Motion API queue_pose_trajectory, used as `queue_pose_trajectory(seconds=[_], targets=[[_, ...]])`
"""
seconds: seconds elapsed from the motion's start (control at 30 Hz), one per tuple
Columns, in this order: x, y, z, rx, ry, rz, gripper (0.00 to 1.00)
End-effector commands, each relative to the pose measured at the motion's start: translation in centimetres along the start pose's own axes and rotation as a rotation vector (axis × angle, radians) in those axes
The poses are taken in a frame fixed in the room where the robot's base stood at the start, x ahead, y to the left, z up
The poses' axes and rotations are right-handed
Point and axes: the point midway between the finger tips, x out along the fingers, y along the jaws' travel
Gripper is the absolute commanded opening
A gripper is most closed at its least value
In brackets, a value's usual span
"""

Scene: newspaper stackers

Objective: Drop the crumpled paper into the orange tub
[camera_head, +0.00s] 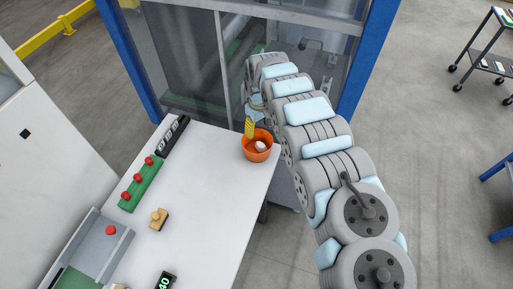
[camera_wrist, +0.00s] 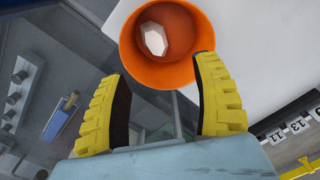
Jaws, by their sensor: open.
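The orange tub (camera_head: 258,152) stands at the far right corner of the white table in the head view. It also shows at the top of the wrist view (camera_wrist: 133,50). The crumpled paper (camera_wrist: 154,38) is a white faceted lump inside the tub, and it shows in the head view too (camera_head: 261,146). My gripper (camera_wrist: 155,75) has yellow ribbed fingers spread wide with nothing between them. The fingers point toward the tub, and the right one overlaps its rim in the wrist view; I cannot tell whether it touches. In the head view one yellow finger shows by the tub's rim.
The white table (camera_head: 215,200) holds a green block with red knobs (camera_head: 140,185), a dark numbered strip (camera_head: 173,136), a small tan wooden piece (camera_head: 158,218) and a grey tray (camera_head: 105,240). A blue-framed glass enclosure (camera_head: 185,60) stands behind. The table's middle is clear.

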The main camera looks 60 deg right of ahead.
Motion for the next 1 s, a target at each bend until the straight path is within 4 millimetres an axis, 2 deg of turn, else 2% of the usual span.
queue_pose_trajectory(seconds=[0.6, 0.8, 1.0], targets=[[-6.1, 0.1, 0.0, 0.002, 0.000, 0.002, 0.66], [-7.0, 0.1, 0.0, 0.002, 0.002, 0.001, 0.66], [-7.0, 0.1, 0.0, 0.002, 0.001, 0.001, 0.66]])
